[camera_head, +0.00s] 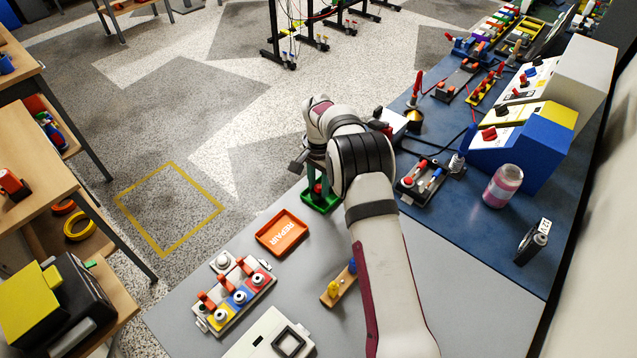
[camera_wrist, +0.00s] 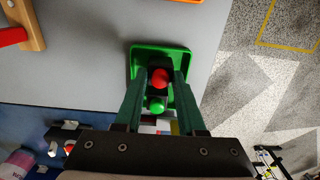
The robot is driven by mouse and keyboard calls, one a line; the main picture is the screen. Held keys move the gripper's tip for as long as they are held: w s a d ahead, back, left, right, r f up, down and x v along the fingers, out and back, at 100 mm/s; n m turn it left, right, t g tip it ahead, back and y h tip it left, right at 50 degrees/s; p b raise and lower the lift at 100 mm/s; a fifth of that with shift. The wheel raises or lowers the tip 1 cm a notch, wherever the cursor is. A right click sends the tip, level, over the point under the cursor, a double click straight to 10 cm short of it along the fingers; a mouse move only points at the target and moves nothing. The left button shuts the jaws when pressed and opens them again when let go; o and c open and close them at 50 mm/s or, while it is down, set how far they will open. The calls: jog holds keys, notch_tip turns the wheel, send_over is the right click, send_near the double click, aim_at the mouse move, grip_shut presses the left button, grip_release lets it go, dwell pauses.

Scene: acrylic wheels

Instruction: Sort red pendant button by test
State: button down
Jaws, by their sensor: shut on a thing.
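The red pendant button (camera_wrist: 160,78) shows as a round red cap on a dark body between my fingertips, with a round green part (camera_wrist: 157,106) beside it. My gripper (camera_wrist: 160,82) is shut on it, with one dark green finger on each side. It is over the green tray (camera_wrist: 178,57); I cannot tell whether the button touches the tray floor. In the head view my gripper (camera_head: 320,180) points down into the green tray (camera_head: 322,206), and a little red (camera_head: 318,188) shows between the fingers. The orange tray (camera_head: 282,233) marked REPAIR lies empty to its lower left.
A block with red levers and colored sections (camera_head: 235,295) stands at the lower left of the grey table. A wooden block with yellow and blue parts (camera_head: 339,285) lies near my arm. A blue mat (camera_head: 470,225) holds test devices and a pink jar (camera_head: 503,186) at right.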

jog(key=shift+f, duration=0.25)
jog(key=shift+c, duration=2.1)
grip_release()
notch_tip(320, 180, up, 15)
jog(key=s+d+r, duration=0.1)
jog(key=s+r, duration=0.5)
jog(key=s+d+r+n+y, duration=0.1)
jog(key=s+r, duration=0.1)
jog(key=s, duration=0.5)
jog(key=s+r+n, duration=0.1)
jog(key=s+r, duration=0.1)
jog(key=s, duration=0.6)
jog(key=s+f, duration=0.3)
jog(key=s, duration=0.6)
jog(key=s+f+n, duration=0.1)
jog(key=s+f, duration=0.2)
jog(key=s, duration=0.7)
jog(key=shift+y, duration=0.4)
